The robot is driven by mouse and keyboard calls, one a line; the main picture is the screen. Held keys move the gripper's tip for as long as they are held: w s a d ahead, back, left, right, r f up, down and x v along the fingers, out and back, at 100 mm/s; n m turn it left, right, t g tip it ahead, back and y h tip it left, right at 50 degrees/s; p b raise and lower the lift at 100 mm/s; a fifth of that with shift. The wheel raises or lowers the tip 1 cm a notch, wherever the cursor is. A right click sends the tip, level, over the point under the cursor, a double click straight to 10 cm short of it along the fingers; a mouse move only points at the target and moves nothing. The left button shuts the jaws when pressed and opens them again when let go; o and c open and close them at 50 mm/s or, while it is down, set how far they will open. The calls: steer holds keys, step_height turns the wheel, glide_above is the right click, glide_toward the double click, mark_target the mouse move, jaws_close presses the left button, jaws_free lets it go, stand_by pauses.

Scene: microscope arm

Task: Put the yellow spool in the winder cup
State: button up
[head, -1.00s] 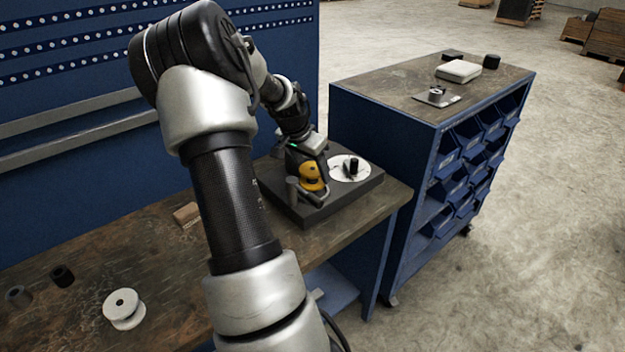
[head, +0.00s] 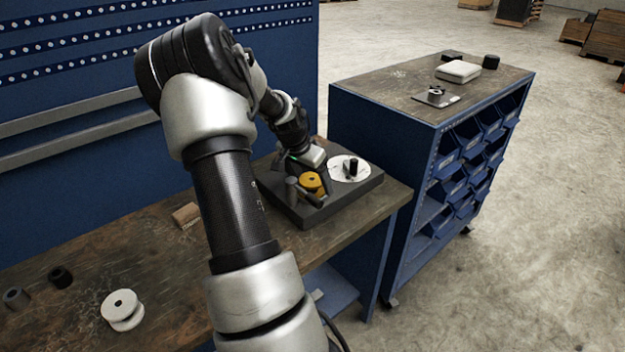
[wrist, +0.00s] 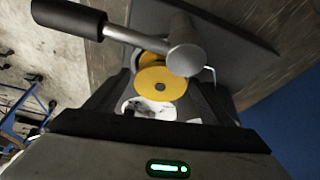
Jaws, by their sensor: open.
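The yellow spool (head: 312,182) is at the dark winder base (head: 290,210), beside a grey post (head: 291,188). In the wrist view its yellow flanges (wrist: 160,84) lie between my finger area, one partly behind the grey post head (wrist: 184,52). My gripper (head: 318,176) is open, low over the base, close to the spool. I cannot tell whether the fingers touch it. The winder cup cannot be made out clearly; the spool and gripper cover that spot.
A crank with a black handle (wrist: 68,18) is close to the gripper. A white disc (head: 342,170) with a black knob lies on the base. A white spool (head: 122,306), dark cylinders (head: 60,277) and a wooden block (head: 186,215) stand on the bench. A blue cabinet (head: 400,180) stands right.

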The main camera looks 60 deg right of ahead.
steer(key=shift+r, duration=0.3)
steer(key=p+v, duration=0.1)
steer(key=v, duration=1)
steer(key=shift+a+r, duration=0.2)
steer(key=shift+r, duration=0.15)
